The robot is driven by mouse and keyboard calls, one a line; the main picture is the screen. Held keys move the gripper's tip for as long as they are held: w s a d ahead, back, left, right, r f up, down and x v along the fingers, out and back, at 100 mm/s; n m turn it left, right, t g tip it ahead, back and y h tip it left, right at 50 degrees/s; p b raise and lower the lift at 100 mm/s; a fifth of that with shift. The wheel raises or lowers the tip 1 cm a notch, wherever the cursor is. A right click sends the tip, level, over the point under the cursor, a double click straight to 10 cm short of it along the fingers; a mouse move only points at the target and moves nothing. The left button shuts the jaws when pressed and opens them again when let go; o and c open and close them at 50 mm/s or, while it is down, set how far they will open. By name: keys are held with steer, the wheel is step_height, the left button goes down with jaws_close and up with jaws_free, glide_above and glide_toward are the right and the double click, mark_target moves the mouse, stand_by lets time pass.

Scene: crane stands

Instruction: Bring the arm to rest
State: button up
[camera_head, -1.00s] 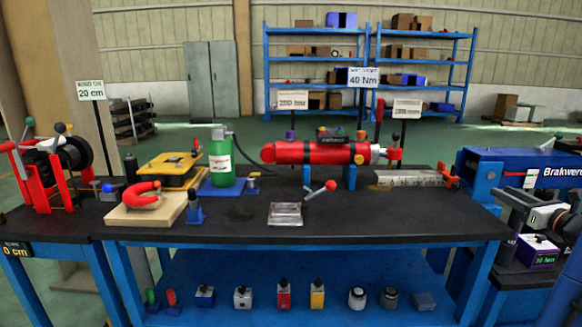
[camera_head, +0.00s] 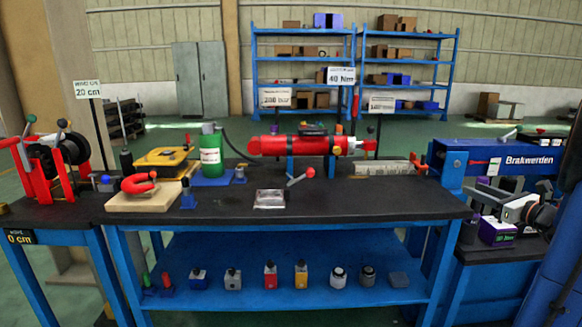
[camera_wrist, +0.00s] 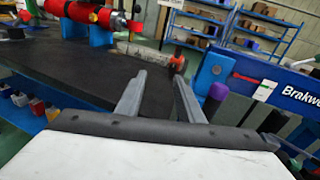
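In the wrist view my gripper (camera_wrist: 159,80) has its two grey fingers apart with nothing between them. It points out over the right part of the black bench top (camera_wrist: 85,68), toward the blue Brakwerden machine (camera_wrist: 285,88). In the head view part of my arm, white and black (camera_head: 522,208), shows at the right, in front of the Brakwerden machine (camera_head: 510,160). The fingertips cannot be made out there.
The bench (camera_head: 350,205) carries a red cylinder (camera_head: 300,146), a green bottle (camera_head: 209,152), a yellow case (camera_head: 162,160) and a red horseshoe piece (camera_head: 139,182). Several small items stand on the lower shelf (camera_head: 220,255). A red-framed reel (camera_head: 52,165) is at the left.

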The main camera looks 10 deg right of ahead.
steer(key=s+a+f+n+g+y, duration=0.1)
steer(key=a+f+n+g+y, duration=0.15)
steer(key=a+n, duration=0.7)
steer(key=s+a+f+n+g+y, duration=0.15)
steer(key=a+g, duration=0.25)
steer(key=a, duration=1.3)
steer(key=s+a+f+n+g, duration=0.3)
steer(key=s+a+n+g, duration=0.2)
steer(key=s+a+n, duration=0.45)
steer(key=s+a+f+n+h, duration=0.1)
steer(key=s+f+n+h, duration=0.1)
steer(key=s+n, duration=0.4)
steer(key=s+a+f+n+h, duration=0.2)
steer(key=s+f+n+h, duration=0.1)
steer(key=s+n, duration=0.4)
steer(key=shift+s+g+h, duration=0.45)
steer(key=shift+s+h, duration=0.45)
steer(key=shift+s, duration=0.1)
